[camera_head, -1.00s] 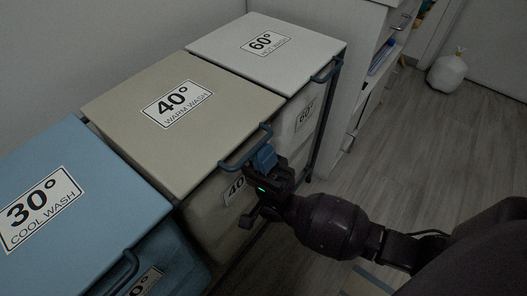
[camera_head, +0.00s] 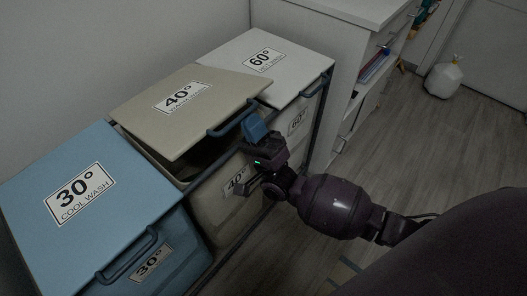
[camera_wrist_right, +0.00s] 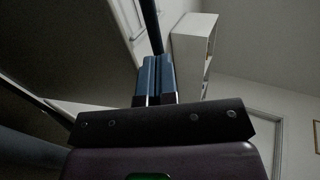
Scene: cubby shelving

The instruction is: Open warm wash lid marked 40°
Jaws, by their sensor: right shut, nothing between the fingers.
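The beige warm wash lid marked 40° (camera_head: 208,112) is in the middle of the head view. Its front edge is raised, and a dark gap shows between it and the beige bin (camera_head: 222,205). A blue-grey handle (camera_head: 236,121) is on its front right edge. My right gripper (camera_head: 254,126) is shut, with its blue fingers at the right end of this handle, under the lid's edge. Whether they touch the handle I cannot tell. The blue fingers (camera_wrist_right: 155,78) also show shut in the right wrist view. My left gripper is not in view.
The blue 30° lid (camera_head: 110,215) at left and the white 60° lid (camera_head: 287,83) behind are closed. A white cabinet (camera_head: 318,38) stands beyond the bins. Open floor (camera_head: 440,130) lies to the right, with a white jug (camera_head: 444,78).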

